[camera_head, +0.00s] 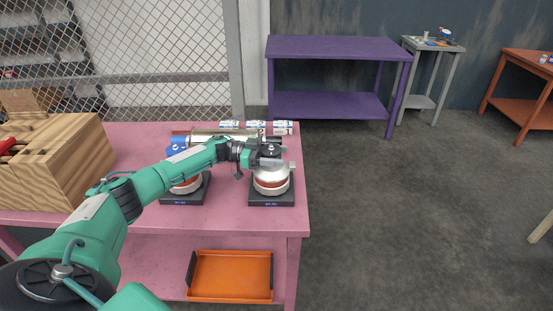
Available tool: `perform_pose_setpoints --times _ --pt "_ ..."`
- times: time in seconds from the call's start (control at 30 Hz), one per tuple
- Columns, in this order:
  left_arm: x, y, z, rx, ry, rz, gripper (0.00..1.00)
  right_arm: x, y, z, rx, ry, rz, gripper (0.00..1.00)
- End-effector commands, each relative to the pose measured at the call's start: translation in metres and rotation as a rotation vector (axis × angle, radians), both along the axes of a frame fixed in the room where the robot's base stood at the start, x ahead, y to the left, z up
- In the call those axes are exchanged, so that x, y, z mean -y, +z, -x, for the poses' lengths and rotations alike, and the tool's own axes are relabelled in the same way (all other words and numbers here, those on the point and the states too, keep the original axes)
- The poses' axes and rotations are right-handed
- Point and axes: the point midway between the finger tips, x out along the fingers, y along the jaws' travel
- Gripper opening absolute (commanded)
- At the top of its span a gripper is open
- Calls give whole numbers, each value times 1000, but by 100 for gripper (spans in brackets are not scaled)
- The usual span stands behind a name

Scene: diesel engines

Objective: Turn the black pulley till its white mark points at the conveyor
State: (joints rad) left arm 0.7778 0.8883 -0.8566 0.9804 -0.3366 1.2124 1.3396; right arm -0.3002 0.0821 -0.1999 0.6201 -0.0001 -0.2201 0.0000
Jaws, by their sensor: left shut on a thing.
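My left gripper (270,156) reaches in from the left over the pink table (245,213). It is shut on a small dark round part, which looks like the black pulley (270,149), above the right-hand silver-topped unit (270,178). The fingers cover part of it, and I cannot make out a white mark. I cannot tell whether the dark part touches the silver top. Nothing in view is clearly a conveyor; a shiny metal cylinder (215,135) lies behind the arm. My right gripper is not in view.
Another unit on a black base (186,196) stands left, partly behind my arm. White labelled items (283,128) line the back edge. A wooden box (72,165) stands at the left, an orange tray (230,276) below. A purple table (335,48) stands behind; floor at right is clear.

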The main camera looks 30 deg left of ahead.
Motion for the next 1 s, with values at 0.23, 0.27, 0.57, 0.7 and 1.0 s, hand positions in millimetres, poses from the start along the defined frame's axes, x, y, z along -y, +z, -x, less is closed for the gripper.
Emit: perform_pose_setpoints --times 0.23,0.27,0.57,0.7,1.0 --pt "0 1 0 1 -2 2 34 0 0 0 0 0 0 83" --pt "0 1 0 1 -2 2 34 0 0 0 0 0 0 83" --pt "0 1 0 2 -2 1 79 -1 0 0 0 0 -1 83" --pt "1 1 0 2 -2 1 79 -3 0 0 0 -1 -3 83" --pt "0 30 0 5 -2 0 79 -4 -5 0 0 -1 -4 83"
